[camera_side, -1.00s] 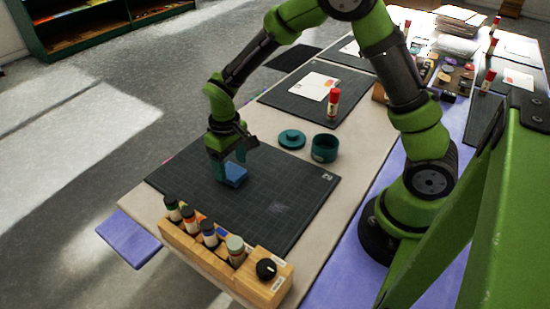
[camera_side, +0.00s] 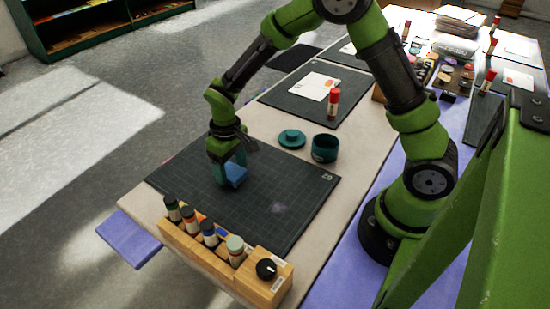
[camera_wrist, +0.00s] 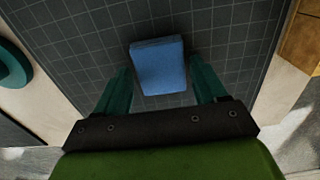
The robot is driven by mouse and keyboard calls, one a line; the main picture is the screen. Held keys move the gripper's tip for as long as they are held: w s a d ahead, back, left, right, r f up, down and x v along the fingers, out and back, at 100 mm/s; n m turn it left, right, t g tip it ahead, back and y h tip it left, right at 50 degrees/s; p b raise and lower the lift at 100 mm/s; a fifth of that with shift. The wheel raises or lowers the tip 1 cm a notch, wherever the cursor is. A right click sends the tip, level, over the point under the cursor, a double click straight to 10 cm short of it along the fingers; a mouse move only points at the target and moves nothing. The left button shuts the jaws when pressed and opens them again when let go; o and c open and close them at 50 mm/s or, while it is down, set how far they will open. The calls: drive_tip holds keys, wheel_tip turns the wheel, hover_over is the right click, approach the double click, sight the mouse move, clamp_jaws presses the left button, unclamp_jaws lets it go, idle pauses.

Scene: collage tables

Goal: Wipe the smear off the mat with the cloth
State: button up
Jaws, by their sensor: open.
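The blue folded cloth (camera_side: 236,174) lies on the dark gridded mat (camera_side: 190,200). It also shows in the wrist view (camera_wrist: 158,66), between and just beyond my fingertips. My gripper (camera_side: 229,172) is open, with its teal fingers pointing down around the cloth; the wrist view shows a gap on both sides of it (camera_wrist: 162,80). A faint pale smear (camera_side: 278,208) is on the mat, to the right of and nearer than the cloth in the side view. The smear does not show clearly in the wrist view.
A wooden rack (camera_side: 222,262) with several small bottles stands along the mat's near edge. A teal jar (camera_side: 325,148) and its lid (camera_side: 292,138) sit beyond the mat. A second mat (camera_side: 300,108) holds a card and a red-capped glue stick (camera_side: 333,102).

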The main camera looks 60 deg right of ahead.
sight(232, 171)
drive_tip(key=c, duration=0.7)
drive_tip(key=shift+r, duration=2.55)
